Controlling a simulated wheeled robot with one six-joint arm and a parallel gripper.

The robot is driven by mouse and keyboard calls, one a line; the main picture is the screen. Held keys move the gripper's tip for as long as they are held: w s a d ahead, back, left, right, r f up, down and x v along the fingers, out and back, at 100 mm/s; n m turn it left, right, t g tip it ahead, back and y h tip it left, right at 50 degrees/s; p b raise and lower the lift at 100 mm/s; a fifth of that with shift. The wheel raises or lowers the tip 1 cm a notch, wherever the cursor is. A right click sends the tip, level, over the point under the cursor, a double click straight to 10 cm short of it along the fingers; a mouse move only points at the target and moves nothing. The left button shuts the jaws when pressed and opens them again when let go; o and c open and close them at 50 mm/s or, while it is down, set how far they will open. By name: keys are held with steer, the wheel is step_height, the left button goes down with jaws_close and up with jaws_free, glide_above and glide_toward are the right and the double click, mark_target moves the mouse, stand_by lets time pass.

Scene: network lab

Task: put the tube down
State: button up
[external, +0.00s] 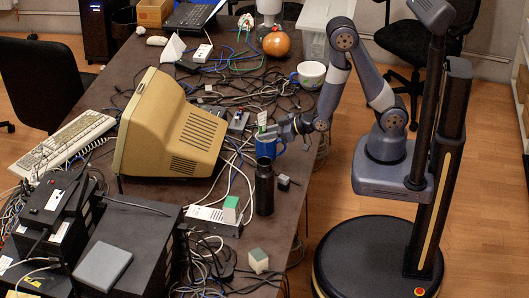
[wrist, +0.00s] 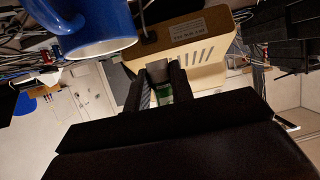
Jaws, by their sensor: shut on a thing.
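My gripper (external: 275,130) is over the table, right beside the blue mug (external: 270,146). In the wrist view my gripper (wrist: 160,82) is shut on the tube (wrist: 165,93), a small thing with green and white on it, partly hidden between the dark fingers. In the external view the tube (external: 262,119) appears as a small pale and green upright piece at the fingertips, above the mug's far rim. I cannot tell whether it touches anything below. The blue mug also shows large at the upper left of the wrist view (wrist: 90,28).
A black bottle (external: 264,187) stands just in front of the mug. A beige monitor (external: 172,125) is to the left, with tangled cables around. A white bowl (external: 311,74) sits near the table's right edge. Bare table (external: 292,205) shows right of the bottle.

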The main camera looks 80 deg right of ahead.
steer(key=s+a+r+n+g+y, duration=0.1)
steer(key=s+a+n+y, duration=0.15)
steer(key=s+a, duration=0.65)
steer(key=s+a+r+n+y, duration=0.1)
steer(key=s+a+n+y, duration=0.3)
steer(key=a, duration=0.8)
step_height(320, 180, up, 4)
steer(key=n+g+y+b, duration=0.2)
steer(key=g+y+b, duration=0.1)
steer(key=b, duration=1.2)
glide_above(274, 232)
steer(key=shift+f, duration=0.1)
step_height(274, 232, down, 18)
steer(key=b, duration=1.2)
